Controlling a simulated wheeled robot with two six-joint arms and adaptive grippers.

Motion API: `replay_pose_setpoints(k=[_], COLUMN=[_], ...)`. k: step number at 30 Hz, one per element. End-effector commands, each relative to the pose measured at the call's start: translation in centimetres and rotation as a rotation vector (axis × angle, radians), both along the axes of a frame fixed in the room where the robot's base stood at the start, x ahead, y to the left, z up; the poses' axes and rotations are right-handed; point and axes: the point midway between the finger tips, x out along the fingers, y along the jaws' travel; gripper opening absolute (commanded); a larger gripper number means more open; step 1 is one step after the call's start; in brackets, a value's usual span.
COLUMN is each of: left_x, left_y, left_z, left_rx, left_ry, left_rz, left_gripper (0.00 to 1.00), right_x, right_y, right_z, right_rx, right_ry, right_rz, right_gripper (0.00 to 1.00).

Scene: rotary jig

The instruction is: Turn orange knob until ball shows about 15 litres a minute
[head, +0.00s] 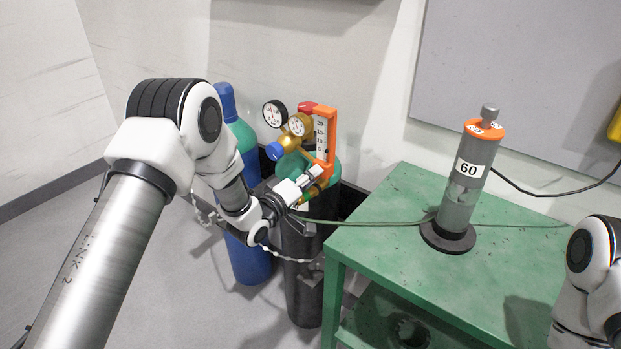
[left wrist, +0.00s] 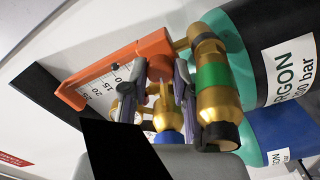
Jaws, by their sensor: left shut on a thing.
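The flowmeter (head: 322,140) is an orange frame with a white scale, standing on the brass regulator above a dark cylinder with a green shoulder. In the left wrist view the flowmeter's scale (left wrist: 98,91) shows 10, 15, 20 and 25. A small dark round spot near the 10 end may be the ball; its exact reading is unclear. The orange knob (left wrist: 154,69) is at the flowmeter's lower end, between my left fingertips. My left gripper (head: 313,176) is shut on it, also in the left wrist view (left wrist: 158,78). My right gripper is out of view.
Two pressure gauges (head: 274,113) and a blue regulator knob (head: 274,151) sit close to the left gripper. A blue cylinder (head: 249,259) stands left. A green table (head: 385,235) at right carries a grey tube marked 60 (head: 468,180). A chain hangs by the cylinders.

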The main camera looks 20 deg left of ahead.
Motion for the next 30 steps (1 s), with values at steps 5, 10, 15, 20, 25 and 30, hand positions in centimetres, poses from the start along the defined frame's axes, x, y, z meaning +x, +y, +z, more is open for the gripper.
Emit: replay_pose_setpoints(k=[5,10,15,20,25,30], left_x=[-0.03,-0.03,-0.03,-0.04,-0.04,-0.04], left_y=[0.03,0.04,0.04,0.04,0.03,0.03], left_z=[-0.14,-0.17,-0.19,-0.21,-0.24,-0.27], left_rx=[-0.154,-0.307,-0.458,-0.601,-0.753,-0.904], left_ry=[0.058,0.113,0.169,0.221,0.276,0.331], left_rz=[0.001,0.001,0.001,0.001,0.002,0.002], left_gripper=[0.0,0.0,0.0,0.0,0.0,0.0], right_x=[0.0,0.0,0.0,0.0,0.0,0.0], right_y=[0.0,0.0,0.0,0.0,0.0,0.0], right_z=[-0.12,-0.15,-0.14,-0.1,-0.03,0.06], right_rx=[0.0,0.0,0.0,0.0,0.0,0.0], right_ry=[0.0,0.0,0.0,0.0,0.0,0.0], right_rz=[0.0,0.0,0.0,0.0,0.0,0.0], right_gripper=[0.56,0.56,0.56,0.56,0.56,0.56])
